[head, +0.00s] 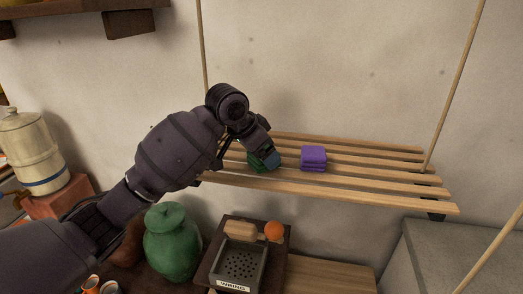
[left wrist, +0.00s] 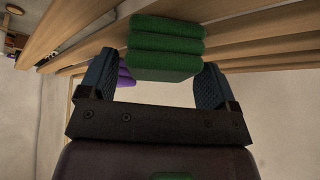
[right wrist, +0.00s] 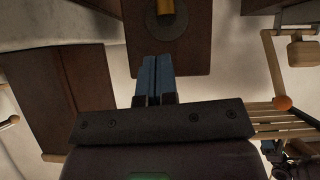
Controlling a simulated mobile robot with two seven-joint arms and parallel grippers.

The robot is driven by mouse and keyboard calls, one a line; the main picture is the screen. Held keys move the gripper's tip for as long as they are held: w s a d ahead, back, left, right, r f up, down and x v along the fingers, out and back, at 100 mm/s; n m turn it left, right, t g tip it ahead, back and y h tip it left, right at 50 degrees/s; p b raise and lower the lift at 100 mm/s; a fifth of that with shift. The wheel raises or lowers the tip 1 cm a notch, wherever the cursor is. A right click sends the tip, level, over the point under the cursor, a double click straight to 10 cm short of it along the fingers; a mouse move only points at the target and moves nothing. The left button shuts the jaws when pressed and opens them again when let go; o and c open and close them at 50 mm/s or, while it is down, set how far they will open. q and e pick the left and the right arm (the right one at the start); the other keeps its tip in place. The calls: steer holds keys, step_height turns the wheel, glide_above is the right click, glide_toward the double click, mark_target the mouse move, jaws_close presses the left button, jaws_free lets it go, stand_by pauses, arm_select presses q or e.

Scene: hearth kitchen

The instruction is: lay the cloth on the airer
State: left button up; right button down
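The airer (head: 380,184) is a rack of pale wooden slats hung on thin rods against the wall. A green folded cloth (head: 257,168) lies on its slats toward the left, partly hidden by my left gripper (head: 268,158). In the left wrist view the green cloth (left wrist: 165,45) shows as a thick stack of folds. My left gripper (left wrist: 157,82) is open, its blue fingers on either side of the cloth's near end. A purple folded cloth (head: 313,158) lies on the slats to the right. My right gripper (right wrist: 155,75) is shut and empty, outside the head view.
Below the airer are a green lidded jar (head: 172,240), a dark grater box (head: 240,265) and an orange ball (head: 274,230). A cream canister (head: 32,150) stands at the left. A wooden shelf (head: 75,12) is at the upper left. The airer's right side is bare.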

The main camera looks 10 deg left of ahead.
arm_select(q)
steer(key=shift+o, duration=0.4)
steer(key=shift+r, duration=0.25)
steer(key=b+v, duration=0.1)
steer(key=v, duration=1)
steer(key=shift+s+a+r, duration=0.2)
steer(key=shift+r, duration=0.1)
